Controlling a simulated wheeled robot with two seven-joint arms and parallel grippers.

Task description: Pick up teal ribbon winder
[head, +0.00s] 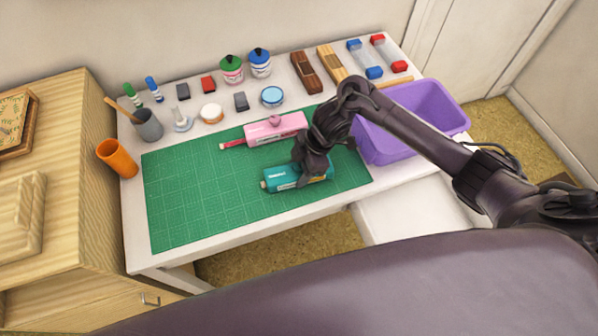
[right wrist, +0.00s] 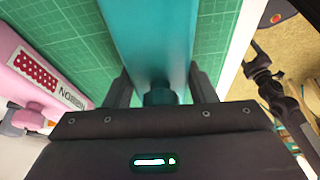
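The teal ribbon winder (head: 281,179) lies on the green cutting mat (head: 200,200), near its front right part. It also shows in the right wrist view, where its teal body (right wrist: 150,35) runs between my fingers. My right gripper (head: 312,172) is down over the winder and hides part of it. In the right wrist view its two fingers (right wrist: 160,82) stand wide apart on either side of the body, with a dark round part between them. I cannot tell whether they press on it. My left gripper (right wrist: 256,62) shows only in the right wrist view, apparently open and empty.
A pink ribbon winder (head: 276,129) lies just behind on the mat. A purple bin (head: 385,147) stands to the right. An orange cup (head: 118,160) and a grey cup (head: 147,125) stand at the left. Stamps, jars and blocks line the back. The mat's left half is clear.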

